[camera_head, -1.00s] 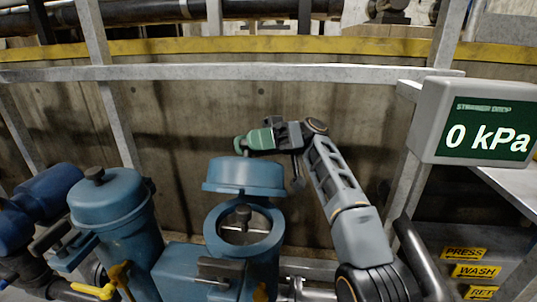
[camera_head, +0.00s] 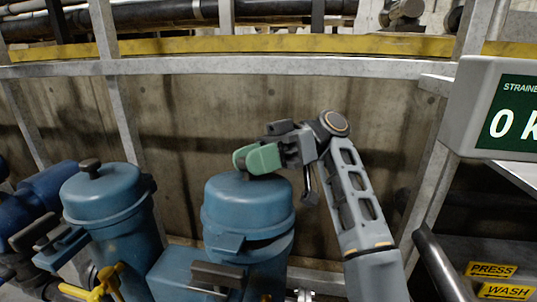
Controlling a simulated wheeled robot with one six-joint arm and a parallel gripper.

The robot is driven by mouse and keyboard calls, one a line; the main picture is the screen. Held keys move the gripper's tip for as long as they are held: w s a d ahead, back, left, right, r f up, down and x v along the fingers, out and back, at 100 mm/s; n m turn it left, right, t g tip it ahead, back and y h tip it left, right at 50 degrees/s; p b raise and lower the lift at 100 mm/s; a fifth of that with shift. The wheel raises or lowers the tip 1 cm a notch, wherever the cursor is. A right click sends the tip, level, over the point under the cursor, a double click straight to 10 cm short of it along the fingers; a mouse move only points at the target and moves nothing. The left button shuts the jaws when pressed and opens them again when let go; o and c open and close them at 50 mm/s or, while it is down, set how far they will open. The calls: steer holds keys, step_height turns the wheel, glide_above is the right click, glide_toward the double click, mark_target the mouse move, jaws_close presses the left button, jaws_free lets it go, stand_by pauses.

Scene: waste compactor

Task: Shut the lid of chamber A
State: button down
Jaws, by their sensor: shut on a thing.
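The blue lid (camera_head: 225,205) sits low over the top of the right-hand blue chamber (camera_head: 262,268). No letter shows on either chamber. A narrow dark gap shows under the lid's front right edge, so I cannot tell if it is fully seated. My gripper (camera_head: 250,162), with green fingers, is directly above the lid, shut on the lid's knob. The fingers mostly hide the knob. My arm reaches in from the right.
A second blue chamber (camera_head: 125,225) with its lid on stands to the left. A dark handle (camera_head: 217,274) and a yellow valve lever (camera_head: 105,283) are in front. A kPa display (camera_head: 500,110) and press and wash labels are at right. A grey rail (camera_head: 300,65) runs behind.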

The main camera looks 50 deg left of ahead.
stand_by(0.4)
steer(key=c, duration=1)
jaws_free()
steer(key=shift+s, duration=0.1)
steer(key=shift+c, duration=0.2)
